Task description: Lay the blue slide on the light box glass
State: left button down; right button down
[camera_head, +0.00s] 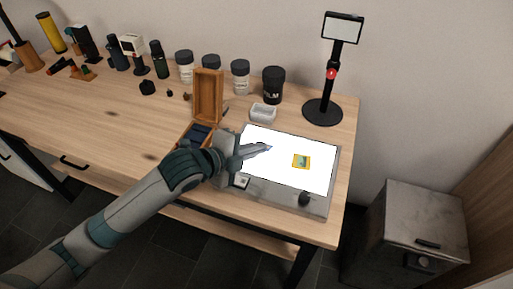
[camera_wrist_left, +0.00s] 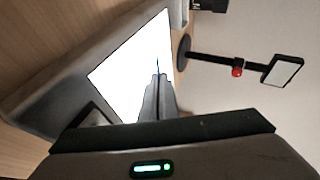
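The light box (camera_head: 318,203) stands at the table's right end with its glass (camera_head: 282,175) lit white. The glass also fills the middle left of the wrist view (camera_wrist_left: 125,75). My left gripper (camera_head: 268,148) is over the left part of the glass, fingers together. In the wrist view its fingertips (camera_wrist_left: 159,78) are closed on a thin blue edge (camera_wrist_left: 157,66), which looks like the blue slide seen edge-on. Its face is hidden, and I cannot tell whether it touches the glass. A yellow-framed slide (camera_head: 301,161) lies flat on the glass. My right gripper is not in view.
An open wooden box (camera_head: 208,96) with dark blue contents stands left of the light box. A small clear tray (camera_head: 263,113), a black film jar (camera_head: 273,84) and a stand (camera_head: 323,111) are behind it. A knob (camera_head: 305,199) sits on the front. A metal cabinet (camera_head: 405,240) is at right.

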pick_arm(q)
jog(key=c, duration=2)
grip_release()
jog(key=shift+f, duration=0.1)
